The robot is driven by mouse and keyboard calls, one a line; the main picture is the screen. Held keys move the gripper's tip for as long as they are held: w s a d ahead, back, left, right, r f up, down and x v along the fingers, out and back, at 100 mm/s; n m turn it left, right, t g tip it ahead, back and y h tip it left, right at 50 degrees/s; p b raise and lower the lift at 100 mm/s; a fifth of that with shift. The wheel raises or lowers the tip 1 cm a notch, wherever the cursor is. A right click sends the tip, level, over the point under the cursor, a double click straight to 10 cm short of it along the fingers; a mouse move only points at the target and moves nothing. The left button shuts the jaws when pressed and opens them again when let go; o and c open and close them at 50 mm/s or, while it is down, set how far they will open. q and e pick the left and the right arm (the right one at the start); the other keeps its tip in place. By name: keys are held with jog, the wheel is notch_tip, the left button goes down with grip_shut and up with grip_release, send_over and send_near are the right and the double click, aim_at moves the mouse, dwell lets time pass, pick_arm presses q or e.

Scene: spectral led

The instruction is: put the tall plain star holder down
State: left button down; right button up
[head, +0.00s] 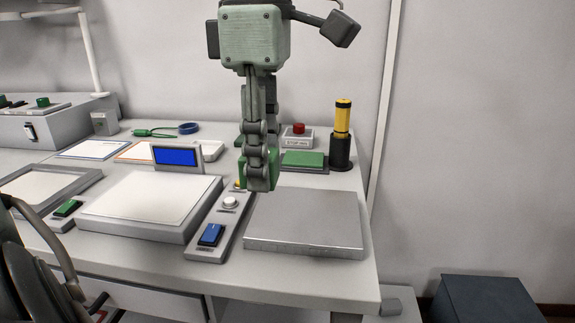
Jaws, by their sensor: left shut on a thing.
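My left gripper (258,182) hangs down from the top centre of the head view, fingers pointing down. It is shut on a green holder (272,165), which is mostly hidden by the fingers. Only green strips show at the sides, so I cannot make out its height or any star shape. The gripper shows in front of the gap between the control strip and a grey metal plate (305,222). I cannot tell whether the holder touches the surface below. My right gripper is not in view.
A control strip (221,228) with a blue switch and white knob lies left of the plate. A scale-like device (145,205) with a blue screen is further left. Behind stand a red stop button (298,130), a green pad (303,159) and a yellow-black cylinder (342,120). The plate is bare.

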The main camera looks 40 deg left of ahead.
pick_arm(q)
jog(key=shift+s+r, duration=0.25)
jog(key=shift+s, duration=0.05)
jog(key=w+a+n, duration=0.4)
jog(key=a+n, duration=0.6)
jog(key=a, duration=0.3)
jog(key=w+a+n, duration=0.5)
jog(key=a+n, duration=0.4)
jog(key=a, duration=0.3)
jog(key=s+a+f+n, duration=0.1)
jog(key=s+a+n, duration=0.1)
jog(key=a+n, duration=0.35)
jog(key=s+a+f+n, duration=0.1)
jog(key=s+a+n, duration=0.15)
jog(key=a, duration=0.55)
jog(key=p, duration=0.2)
send_over(204, 151)
jog(key=f, duration=0.6)
jog(key=shift+s+d+f, duration=0.1)
jog(key=shift+s+d, duration=0.2)
jog(key=shift+s, duration=0.05)
notch_tip(204, 151, down, 4)
jog(key=shift+r, duration=0.15)
jog(key=shift+f, duration=0.2)
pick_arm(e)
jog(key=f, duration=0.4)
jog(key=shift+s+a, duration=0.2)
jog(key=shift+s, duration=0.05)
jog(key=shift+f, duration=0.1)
